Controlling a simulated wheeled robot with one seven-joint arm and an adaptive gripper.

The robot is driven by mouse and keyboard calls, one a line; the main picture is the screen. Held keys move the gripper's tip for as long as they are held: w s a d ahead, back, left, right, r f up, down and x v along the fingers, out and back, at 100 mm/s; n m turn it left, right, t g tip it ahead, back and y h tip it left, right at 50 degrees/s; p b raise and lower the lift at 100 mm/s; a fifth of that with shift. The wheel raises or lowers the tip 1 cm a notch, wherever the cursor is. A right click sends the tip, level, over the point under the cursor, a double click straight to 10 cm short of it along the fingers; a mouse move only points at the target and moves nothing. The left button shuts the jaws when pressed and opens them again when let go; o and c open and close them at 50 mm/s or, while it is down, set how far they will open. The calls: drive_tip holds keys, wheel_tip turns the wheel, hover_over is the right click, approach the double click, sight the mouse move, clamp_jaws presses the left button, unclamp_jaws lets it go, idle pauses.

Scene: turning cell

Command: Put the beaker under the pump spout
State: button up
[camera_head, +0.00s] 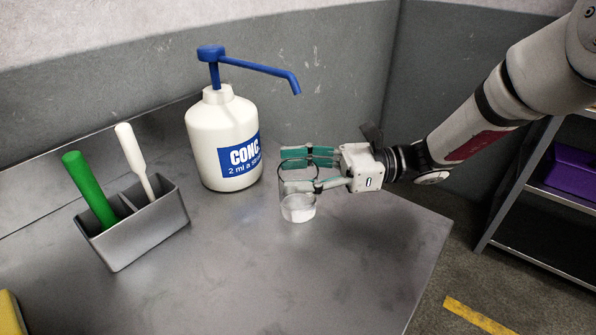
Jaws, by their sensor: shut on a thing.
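The beaker (298,209) is a clear glass with a whitish lower part. It appears upright on or just above the grey metal table, to the right of the pump bottle; I cannot tell whether its base touches. My gripper (302,170) reaches in from the right, and its green fingers are shut around the beaker's upper part. The pump bottle (222,140) is white with a blue label. Its blue spout (280,76) points right and its tip hangs above the beaker in the picture. I cannot tell whether the beaker is directly below the tip in depth.
A grey two-part holder (148,228) with a green-handled tool (90,190) and a white-handled tool (134,158) stands at the left. The table (270,280) is bare in front. A shelf with a purple bin (572,170) stands beyond its right edge. A wall rises behind.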

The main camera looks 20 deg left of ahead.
drive_tip(key=o, duration=1.7)
drive_tip(key=shift+r, duration=0.1)
drive_tip(key=shift+w+d, duration=0.1)
drive_tip(key=shift+d, duration=0.15)
drive_tip(key=p+v, duration=0.1)
drive_tip(key=v, duration=1)
drive_tip(key=shift+w+d, duration=0.1)
drive_tip(key=shift+d, duration=0.1)
